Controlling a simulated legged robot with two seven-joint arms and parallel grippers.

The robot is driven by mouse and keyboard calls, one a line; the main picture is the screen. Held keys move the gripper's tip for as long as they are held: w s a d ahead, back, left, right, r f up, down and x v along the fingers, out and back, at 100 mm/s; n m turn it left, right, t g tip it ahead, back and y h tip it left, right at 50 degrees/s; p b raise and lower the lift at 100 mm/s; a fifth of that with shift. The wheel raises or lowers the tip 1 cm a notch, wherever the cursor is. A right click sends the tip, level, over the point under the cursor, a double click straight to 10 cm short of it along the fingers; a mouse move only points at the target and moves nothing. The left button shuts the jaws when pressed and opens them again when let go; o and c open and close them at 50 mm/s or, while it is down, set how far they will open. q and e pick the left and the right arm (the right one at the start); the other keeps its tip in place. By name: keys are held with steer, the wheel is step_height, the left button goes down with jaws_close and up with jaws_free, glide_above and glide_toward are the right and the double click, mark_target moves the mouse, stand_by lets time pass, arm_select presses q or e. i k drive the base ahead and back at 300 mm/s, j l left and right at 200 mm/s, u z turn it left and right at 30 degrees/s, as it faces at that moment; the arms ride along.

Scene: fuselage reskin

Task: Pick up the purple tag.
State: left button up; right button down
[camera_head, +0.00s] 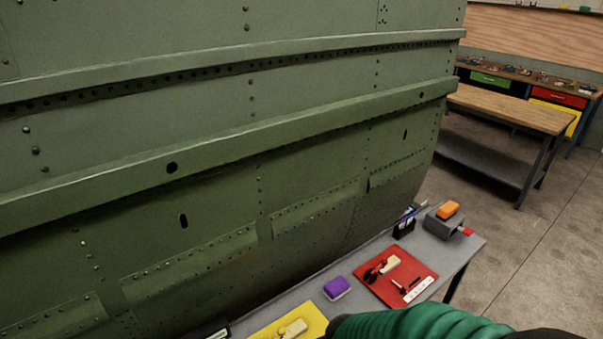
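The only purple thing in view is a small purple block (337,286) with a pale lower edge. It lies on the grey table (313,292), between the yellow mat and the red mat. I cannot tell from its shape whether it is a tag. Nothing is touching it. Neither of my grippers is in view.
A red mat (369,287) with tools lies right of the block, and a yellow mat (264,335) lies in front. The green fuselage wall (200,130) rises behind the table.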

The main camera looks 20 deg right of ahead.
mark_target(402, 224)
steer(key=i+l+u, duration=0.25)
steer(key=l, duration=1)
steer(key=l+u, duration=0.3)
steer(key=l, duration=0.9)
steer(key=k+l+u, duration=0.25)
steer(key=l, duration=1)
steer(key=i+l, duration=0.05)
steer(key=i, duration=0.1)
